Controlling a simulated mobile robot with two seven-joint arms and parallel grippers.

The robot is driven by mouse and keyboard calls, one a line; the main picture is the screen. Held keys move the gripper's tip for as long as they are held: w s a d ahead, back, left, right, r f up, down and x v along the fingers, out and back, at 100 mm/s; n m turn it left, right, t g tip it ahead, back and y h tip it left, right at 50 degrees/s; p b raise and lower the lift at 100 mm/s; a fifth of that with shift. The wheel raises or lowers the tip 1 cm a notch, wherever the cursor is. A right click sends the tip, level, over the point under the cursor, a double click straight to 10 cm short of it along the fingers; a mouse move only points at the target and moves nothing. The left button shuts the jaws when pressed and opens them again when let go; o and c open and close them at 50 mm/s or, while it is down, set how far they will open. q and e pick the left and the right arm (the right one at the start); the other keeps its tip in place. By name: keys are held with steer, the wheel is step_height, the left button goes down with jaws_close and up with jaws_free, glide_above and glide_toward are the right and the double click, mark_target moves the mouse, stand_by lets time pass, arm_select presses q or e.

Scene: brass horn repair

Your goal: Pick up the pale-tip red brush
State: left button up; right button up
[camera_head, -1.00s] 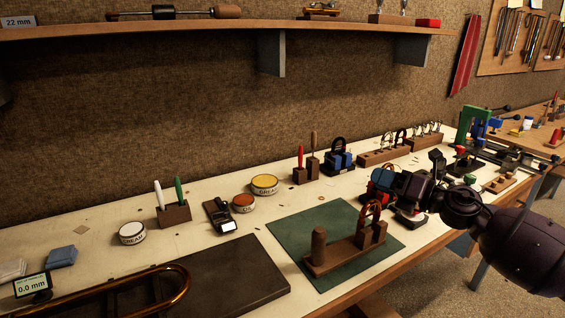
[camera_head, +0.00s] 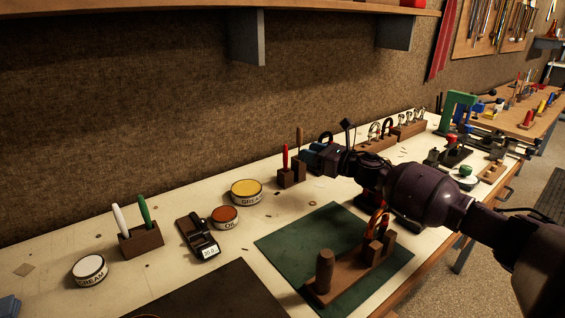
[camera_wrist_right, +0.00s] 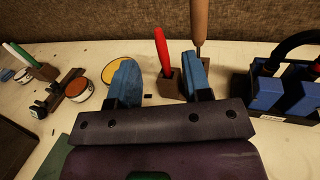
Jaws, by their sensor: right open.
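The red brush (camera_head: 285,157) stands upright in a small brown wooden block (camera_head: 289,178) toward the back of the bench. In the right wrist view the red brush (camera_wrist_right: 162,52) leans slightly and shows between and beyond my blue fingertips. A pale tip cannot be made out. My right gripper (camera_head: 312,157) is just right of the block in the head view, its fingers partly hidden by its own body. In the wrist view the right gripper (camera_wrist_right: 161,80) is open and empty, with its fingers apart. My left gripper is not in view.
A brown-handled tool (camera_wrist_right: 200,25) stands close right of the brush, behind the right finger. A blue and black holder (camera_wrist_right: 280,88) is farther right. A yellow-topped tin (camera_head: 246,190) stands left of the block. A green mat (camera_head: 275,243) with a wooden stand lies in front.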

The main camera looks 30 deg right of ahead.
mark_target(285, 145)
steer(key=shift+b+x, duration=0.45)
steer(key=shift+x, duration=3.95)
steer(key=shift+s+a, duration=0.1)
jaws_close()
